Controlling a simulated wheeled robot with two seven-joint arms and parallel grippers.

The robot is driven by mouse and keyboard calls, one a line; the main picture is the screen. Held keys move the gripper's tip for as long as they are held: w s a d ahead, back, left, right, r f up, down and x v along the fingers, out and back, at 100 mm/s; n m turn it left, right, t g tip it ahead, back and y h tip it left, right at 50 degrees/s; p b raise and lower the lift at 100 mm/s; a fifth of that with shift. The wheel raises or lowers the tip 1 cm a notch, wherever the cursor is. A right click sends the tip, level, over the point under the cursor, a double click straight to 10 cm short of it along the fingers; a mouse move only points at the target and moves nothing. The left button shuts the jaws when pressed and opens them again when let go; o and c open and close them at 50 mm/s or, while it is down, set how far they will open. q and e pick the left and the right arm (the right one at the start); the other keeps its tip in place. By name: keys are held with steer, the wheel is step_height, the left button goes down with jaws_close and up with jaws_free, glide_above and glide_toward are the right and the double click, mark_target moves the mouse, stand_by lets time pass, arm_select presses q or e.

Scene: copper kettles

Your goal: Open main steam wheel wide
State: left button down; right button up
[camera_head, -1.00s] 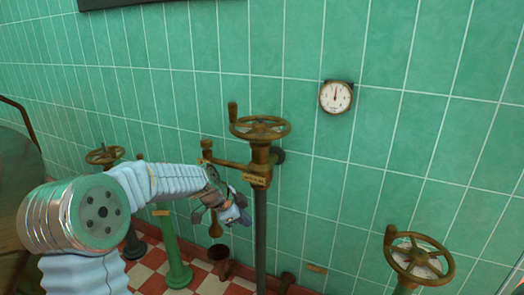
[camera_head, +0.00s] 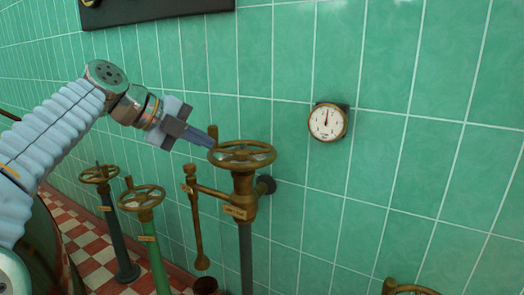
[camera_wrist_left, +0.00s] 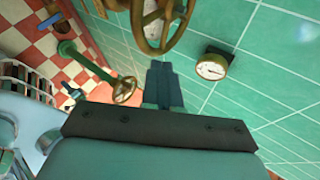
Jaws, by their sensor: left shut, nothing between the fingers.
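A brass handwheel (camera_head: 242,154) with an upright peg handle tops a valve on a grey pipe in the head view. Its plaque is too small to read, so I cannot confirm that it is the main steam wheel. My left gripper (camera_head: 208,137) is shut and empty, its tips at the wheel's left side by the peg. I cannot tell whether they touch it. In the left wrist view the wheel (camera_wrist_left: 178,32) shows just beyond the shut left gripper (camera_wrist_left: 163,70). My right gripper is not in view.
A round gauge (camera_head: 327,121) hangs on the green tiled wall. A brass side pipe with a hanging handle (camera_head: 195,215) is left of the valve. Smaller wheels stand on a dark post (camera_head: 98,174) and a green post (camera_head: 141,198). Another wheel (camera_head: 408,288) is at lower right.

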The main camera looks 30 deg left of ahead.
mark_target(251, 160)
arm_select(q)
steer(key=x, duration=1)
steer(key=shift+w+d+r, duration=0.1)
steer(key=shift+w+d, duration=0.15)
steer(key=shift+w, duration=0.1)
